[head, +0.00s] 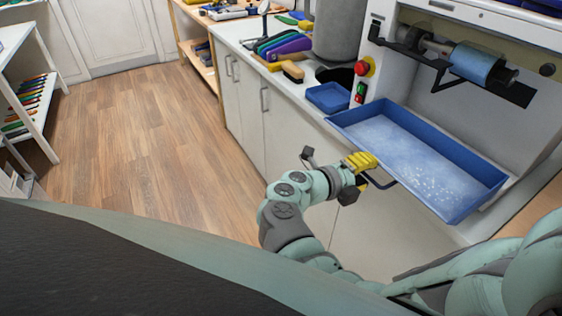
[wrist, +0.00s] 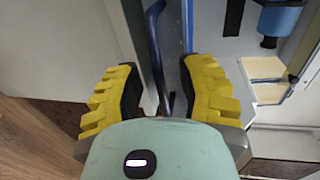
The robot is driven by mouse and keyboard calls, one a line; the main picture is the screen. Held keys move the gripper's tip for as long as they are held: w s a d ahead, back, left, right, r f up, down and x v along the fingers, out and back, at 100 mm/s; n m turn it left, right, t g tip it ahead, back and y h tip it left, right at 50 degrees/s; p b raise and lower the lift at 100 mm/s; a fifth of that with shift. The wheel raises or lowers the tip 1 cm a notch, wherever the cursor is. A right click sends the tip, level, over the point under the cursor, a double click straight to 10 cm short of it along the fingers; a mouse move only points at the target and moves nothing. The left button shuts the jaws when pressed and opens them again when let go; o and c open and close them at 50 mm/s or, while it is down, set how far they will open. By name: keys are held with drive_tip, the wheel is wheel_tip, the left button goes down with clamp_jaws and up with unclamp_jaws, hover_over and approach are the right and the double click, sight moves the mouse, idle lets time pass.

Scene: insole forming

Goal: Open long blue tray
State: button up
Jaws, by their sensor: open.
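The long blue tray (head: 362,120) sits in the white machine at the right of the head view, its front projecting past the machine's front, with pale dust inside. The tray's blue wall (wrist: 187,25) shows just beyond the right finger.
The white machine has a roller (head: 474,62) above the tray and a red button (head: 363,68) at its left. A small blue tray (head: 328,97) stands on the counter beside it. White cabinets (head: 285,130) line the counter front. The wooden floor (head: 140,150) at left is clear.

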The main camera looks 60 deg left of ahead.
drive_tip(key=shift+o, duration=0.3)
clamp_jaws()
idle(0.3)
